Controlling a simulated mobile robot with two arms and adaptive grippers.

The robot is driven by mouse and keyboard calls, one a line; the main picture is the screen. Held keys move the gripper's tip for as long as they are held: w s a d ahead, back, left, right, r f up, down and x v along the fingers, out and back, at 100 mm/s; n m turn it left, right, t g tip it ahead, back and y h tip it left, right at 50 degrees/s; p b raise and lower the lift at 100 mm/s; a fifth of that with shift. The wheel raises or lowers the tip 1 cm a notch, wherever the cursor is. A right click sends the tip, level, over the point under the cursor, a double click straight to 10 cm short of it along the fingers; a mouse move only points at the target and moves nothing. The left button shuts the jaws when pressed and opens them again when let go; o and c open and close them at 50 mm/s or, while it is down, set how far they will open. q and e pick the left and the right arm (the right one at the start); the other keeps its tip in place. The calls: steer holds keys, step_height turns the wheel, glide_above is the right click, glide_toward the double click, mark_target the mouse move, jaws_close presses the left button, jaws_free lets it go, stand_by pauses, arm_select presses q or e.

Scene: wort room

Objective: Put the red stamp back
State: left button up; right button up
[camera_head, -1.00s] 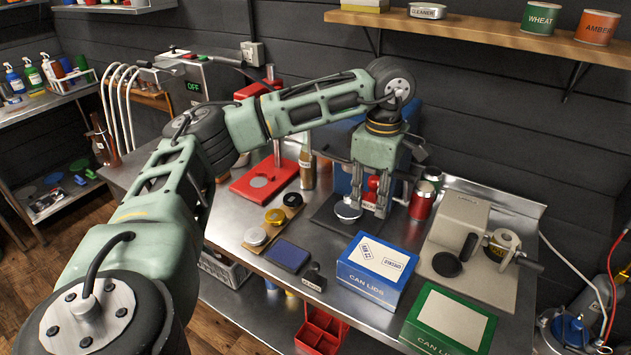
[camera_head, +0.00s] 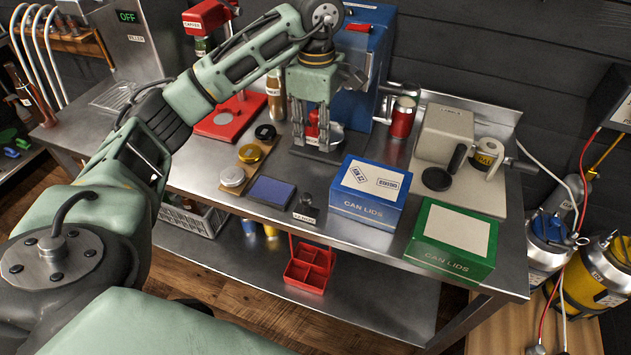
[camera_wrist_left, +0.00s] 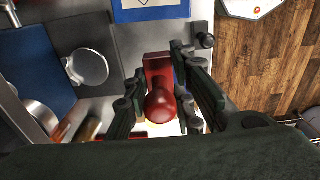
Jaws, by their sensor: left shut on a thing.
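The red stamp (camera_wrist_left: 160,98) is held between the fingers of my left gripper (camera_head: 312,145). In the wrist view its round red knob faces the camera, with a red block beyond it; its underside is hidden. In the head view a bit of red (camera_head: 312,122) shows between the fingers. The gripper hangs over the steel bench, in front of the blue machine (camera_head: 357,75). A black-handled stamp (camera_head: 307,200) stands beside a dark blue ink pad (camera_head: 271,191) at the bench's front. I cannot tell whether the red stamp touches anything below. My right gripper is out of view.
A blue can-lids box (camera_head: 370,207) stands right of the gripper, with a green can-lids box (camera_head: 450,262) in front. A wooden strip (camera_head: 243,169) with several round pieces lies left. A red press base (camera_head: 228,119) stands behind it. A red can (camera_head: 402,118) is at right.

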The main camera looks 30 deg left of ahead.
arm_select(q)
step_height(320, 180, down, 4)
steer(key=p, duration=0.3)
glide_above(317, 190)
step_height(317, 190, down, 8)
steer(key=shift+r, duration=0.1)
step_height(317, 190, down, 3)
steer(key=shift+f+p, duration=0.2)
steer(key=shift+p, duration=0.1)
steer(key=shift+f, duration=0.3)
steer(key=o, duration=0.9)
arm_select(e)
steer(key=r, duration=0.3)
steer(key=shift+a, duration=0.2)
arm_select(q)
steer(key=shift+r, duration=0.1)
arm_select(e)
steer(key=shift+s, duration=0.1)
